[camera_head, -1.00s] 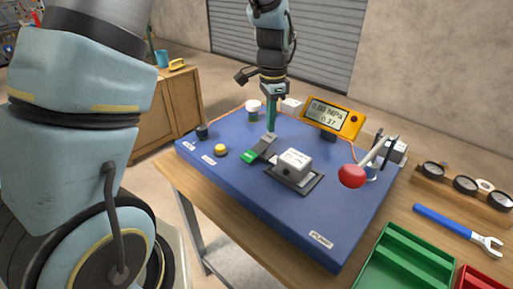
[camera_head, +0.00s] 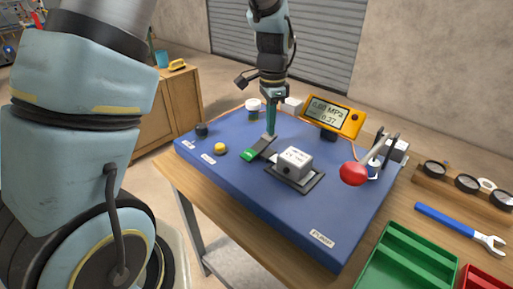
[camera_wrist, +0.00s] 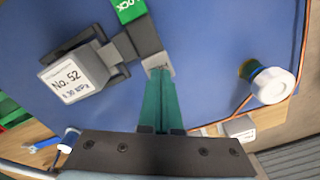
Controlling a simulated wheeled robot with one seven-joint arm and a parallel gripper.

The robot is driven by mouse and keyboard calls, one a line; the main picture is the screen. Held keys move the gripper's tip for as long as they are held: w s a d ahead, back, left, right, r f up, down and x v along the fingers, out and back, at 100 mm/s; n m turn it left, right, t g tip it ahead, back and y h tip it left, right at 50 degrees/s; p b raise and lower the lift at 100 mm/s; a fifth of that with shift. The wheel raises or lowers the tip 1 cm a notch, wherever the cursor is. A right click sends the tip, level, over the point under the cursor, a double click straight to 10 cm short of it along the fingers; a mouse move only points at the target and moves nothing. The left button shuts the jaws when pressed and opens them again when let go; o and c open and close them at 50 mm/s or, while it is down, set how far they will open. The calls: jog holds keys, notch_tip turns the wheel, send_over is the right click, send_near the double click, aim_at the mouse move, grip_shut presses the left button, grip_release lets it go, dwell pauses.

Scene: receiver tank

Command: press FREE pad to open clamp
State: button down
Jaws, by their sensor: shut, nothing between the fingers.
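My gripper (camera_head: 270,133) is shut and empty, pointing down over the far end of a rocker on the blue board. In the wrist view its green fingertips (camera_wrist: 158,73) are at the light grey pad (camera_wrist: 157,63), touching it or just above; I cannot tell which. The fingers hide most of that pad and its lettering. The rocker's other end carries a green pad (camera_head: 249,155), which reads LOCK in the wrist view (camera_wrist: 128,9). Beside the rocker, a grey block (camera_head: 295,163) labelled No. 52 sits in a dark clamp frame (camera_wrist: 107,55).
The blue board (camera_head: 250,210) lies on a wooden table. A yellow gauge display (camera_head: 334,116) and a red-knobbed lever (camera_head: 353,174) stand right of my gripper. A yellow button (camera_head: 220,148) is at left. A green tray (camera_head: 405,260) and a wrench (camera_head: 460,229) lie at right.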

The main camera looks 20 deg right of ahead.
jog(key=shift+f+b, duration=0.5)
jog(key=shift+f, duration=0.45)
jog(key=shift+a+r, duration=0.1)
jog(key=shift+r, duration=0.05)
notch_tip(320, 180, up, 7)
jog(key=p, duration=0.6)
jog(key=w+a+r+n, duration=0.25)
jog(key=a+n, duration=0.45)
jog(key=a, duration=0.8)
jog(key=s+a+n, duration=0.3)
jog(key=a+n, duration=0.2)
jog(key=a, duration=0.2)
jog(key=s+a+r+n+t, duration=0.1)
jog(key=s+a+n, duration=0.2)
jog(key=a+n, duration=0.2)
jog(key=a, duration=0.3)
jog(key=shift+s+r+t, duration=0.3)
